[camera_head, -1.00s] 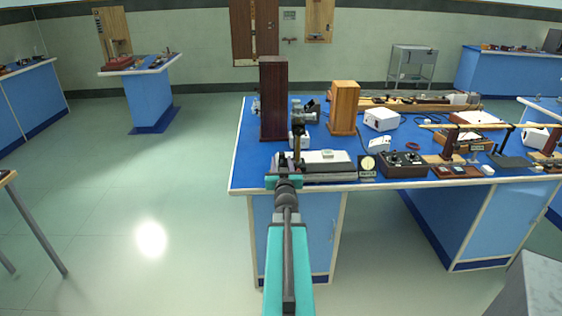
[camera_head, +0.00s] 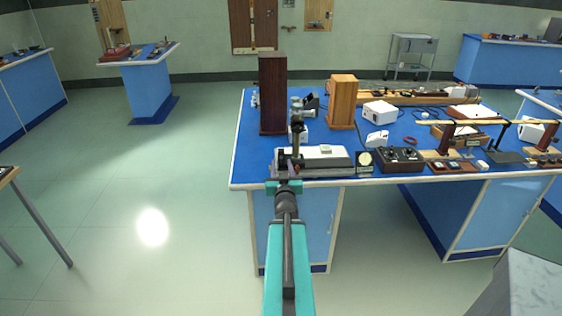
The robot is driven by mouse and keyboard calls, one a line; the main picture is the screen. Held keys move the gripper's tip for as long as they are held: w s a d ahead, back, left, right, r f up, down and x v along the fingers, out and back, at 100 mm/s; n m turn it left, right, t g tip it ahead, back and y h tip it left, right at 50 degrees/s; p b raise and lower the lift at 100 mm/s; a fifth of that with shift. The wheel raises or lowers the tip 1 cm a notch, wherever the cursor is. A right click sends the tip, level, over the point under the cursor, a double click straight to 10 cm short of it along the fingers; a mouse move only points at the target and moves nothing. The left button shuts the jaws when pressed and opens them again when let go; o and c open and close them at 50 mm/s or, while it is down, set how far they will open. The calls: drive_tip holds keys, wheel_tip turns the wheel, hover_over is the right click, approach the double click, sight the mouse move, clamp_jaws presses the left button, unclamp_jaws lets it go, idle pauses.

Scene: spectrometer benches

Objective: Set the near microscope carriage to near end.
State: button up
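The near microscope (camera_head: 298,132) stands at the front left of the blue-topped bench, a dark upright post with a grey tube. Below it is a pale grey base (camera_head: 322,157) with a small white block on top, lying along the bench's front edge. I take the upright to be on the carriage, but the carriage's exact place on its slide is too small to tell. My gripper (camera_head: 284,182) is at the front edge of the base, overlapping its left end in the picture.
A tall dark box (camera_head: 272,95) and an orange wooden box (camera_head: 342,102) stand behind. A dial card (camera_head: 365,161) and a black control box (camera_head: 399,159) lie right of the base. The floor left of the bench (camera_head: 150,200) is clear.

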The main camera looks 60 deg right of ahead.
drive_tip(key=shift+s+a+r+p, duration=0.2)
drive_tip(key=shift+a+p, duration=0.15)
drive_tip(key=shift+p, duration=0.55)
drive_tip(key=p, duration=0.3)
drive_tip(key=shift+s+a, duration=0.3)
drive_tip(key=shift+a, duration=0.1)
drive_tip(key=shift+s+a+p, duration=0.25)
drive_tip(key=shift+a+p, duration=0.05)
drive_tip(key=shift+p, duration=0.5)
drive_tip(key=shift+s+a+f+p, duration=0.1)
drive_tip(key=shift+s+a+p, duration=0.1)
drive_tip(key=shift+p, duration=0.35)
drive_tip(key=shift+f, duration=0.1)
